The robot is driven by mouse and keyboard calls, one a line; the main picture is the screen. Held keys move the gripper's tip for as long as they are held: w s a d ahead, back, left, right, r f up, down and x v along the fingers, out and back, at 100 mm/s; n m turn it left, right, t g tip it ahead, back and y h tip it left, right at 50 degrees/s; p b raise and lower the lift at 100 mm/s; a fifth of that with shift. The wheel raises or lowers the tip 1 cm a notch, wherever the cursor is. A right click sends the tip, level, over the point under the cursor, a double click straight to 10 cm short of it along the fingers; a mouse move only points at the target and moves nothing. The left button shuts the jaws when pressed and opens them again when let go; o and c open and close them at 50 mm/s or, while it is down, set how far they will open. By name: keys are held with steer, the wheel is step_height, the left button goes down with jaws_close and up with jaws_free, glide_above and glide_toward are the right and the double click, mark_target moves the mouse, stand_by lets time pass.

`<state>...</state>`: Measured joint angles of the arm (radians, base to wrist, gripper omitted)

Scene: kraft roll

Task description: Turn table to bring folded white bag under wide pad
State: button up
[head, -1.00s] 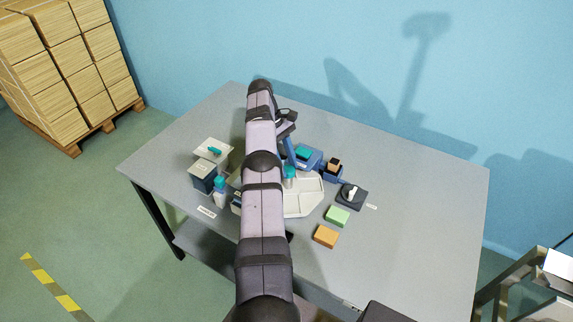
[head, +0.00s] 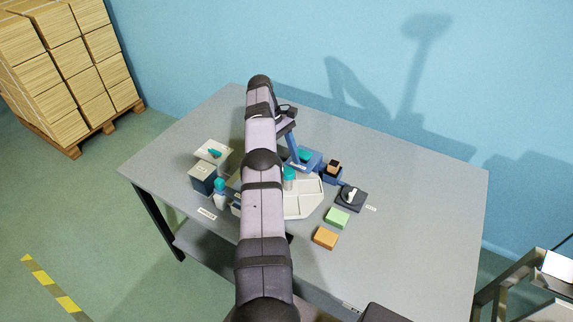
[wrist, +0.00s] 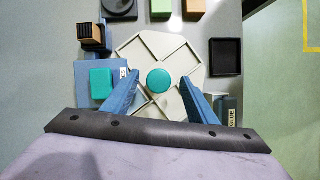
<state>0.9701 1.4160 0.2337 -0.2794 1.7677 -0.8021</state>
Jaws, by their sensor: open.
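The turntable is a cream octagonal tray (head: 308,201) with raised dividers; it also shows in the wrist view (wrist: 190,52). A round teal knob (wrist: 160,81) sits at its middle. My gripper (wrist: 160,74) is open, its two blue fingers on either side of the knob with gaps showing. In the head view my arm hides part of the tray. A blue unit with a teal pad (wrist: 101,82) stands at the tray's left in the wrist view; I cannot tell if this is the wide pad. I cannot make out a folded white bag; the visible compartments look empty.
A brown block (head: 333,166) in a blue holder, a black dial (head: 350,197), a green block (head: 337,217) and an orange block (head: 325,237) stand right of the tray. A grey box (head: 202,178) and a teal-capped bottle (head: 220,192) stand left.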

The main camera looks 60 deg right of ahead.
step_height(320, 180, up, 8)
steer(key=p, duration=0.7)
